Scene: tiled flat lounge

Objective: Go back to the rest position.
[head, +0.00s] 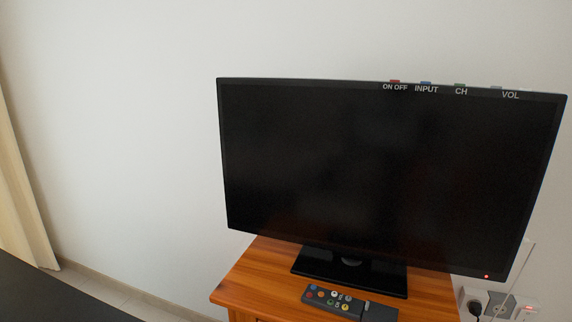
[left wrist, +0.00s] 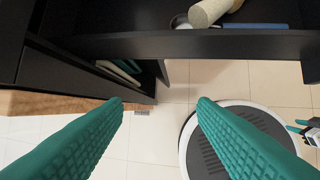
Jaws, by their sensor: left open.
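My left gripper (left wrist: 160,103) shows in the left wrist view as two green ribbed fingers. They stand wide apart with nothing between them, above the tiled floor. A dark cabinet or shelf unit (left wrist: 190,45) lies ahead of the fingers. No gripper shows in the head view, and my right gripper is in neither view.
In the head view a television (head: 390,170) stands on a wooden cabinet (head: 250,277) with a remote (head: 338,302) in front. A dark surface (head: 50,290) lies at lower left, near a curtain (head: 22,180). Pale tiled floor (left wrist: 210,80) shows below the dark unit.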

